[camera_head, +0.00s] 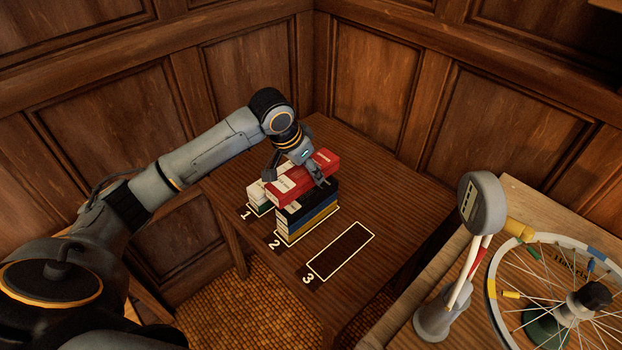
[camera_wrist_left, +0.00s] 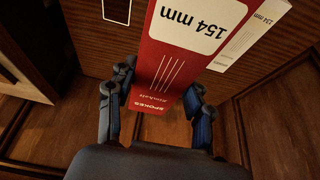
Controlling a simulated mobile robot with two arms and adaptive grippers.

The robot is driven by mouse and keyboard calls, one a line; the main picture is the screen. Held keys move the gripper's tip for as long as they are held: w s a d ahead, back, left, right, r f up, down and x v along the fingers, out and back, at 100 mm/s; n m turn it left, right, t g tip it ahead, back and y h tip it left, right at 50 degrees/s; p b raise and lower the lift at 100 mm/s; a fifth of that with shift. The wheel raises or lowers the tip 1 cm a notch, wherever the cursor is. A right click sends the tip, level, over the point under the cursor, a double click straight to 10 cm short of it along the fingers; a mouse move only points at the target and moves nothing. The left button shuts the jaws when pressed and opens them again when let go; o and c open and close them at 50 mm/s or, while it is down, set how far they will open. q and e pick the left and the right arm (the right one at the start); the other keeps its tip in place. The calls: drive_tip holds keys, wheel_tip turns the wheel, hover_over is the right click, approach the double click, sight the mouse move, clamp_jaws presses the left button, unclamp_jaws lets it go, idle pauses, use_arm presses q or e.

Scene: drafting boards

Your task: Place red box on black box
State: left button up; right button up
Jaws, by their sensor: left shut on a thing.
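My left gripper (camera_head: 295,172) is shut on the red box (camera_head: 322,160), a long box with a white label, and holds it level over the table stacks. In the left wrist view the red box (camera_wrist_left: 168,75) sits between the two fingers and its label reads 154 mm. The black box (camera_head: 311,202) lies on top of the stack in slot 2, above a yellow box (camera_head: 310,228). The red box overlaps the back edge of the black box in the picture; I cannot tell whether they touch. My right gripper is not in view.
A white box (camera_head: 255,191) lies on a green one in slot 1, left of the red box. Slot 3 (camera_head: 341,250) is an empty outlined rectangle. A wheel (camera_head: 560,290) and a grey gauge stand (camera_head: 482,205) are on the right bench. Wood-panelled walls close the back.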

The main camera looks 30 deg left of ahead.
use_arm(q)
hover_over(315, 188)
drive_tip(key=s, duration=0.2)
drive_tip(key=f, duration=0.5)
drive_tip(key=shift+w+a, duration=0.2)
drive_tip(key=shift+w, duration=0.05)
drive_tip(key=shift+w+f+p, duration=0.1)
drive_tip(key=shift+f+p, duration=0.6)
drive_tip(key=shift+f, duration=0.95)
drive_tip(key=shift+f, duration=0.1)
drive_tip(key=o, duration=1.3)
drive_tip(key=shift+f, duration=0.1)
drive_tip(key=shift+o, duration=0.2)
drive_tip(key=b+v, duration=0.1)
drive_tip(key=v, duration=1.1)
drive_tip(key=shift+a+r, duration=0.1)
drive_tip(key=shift+r, duration=0.15)
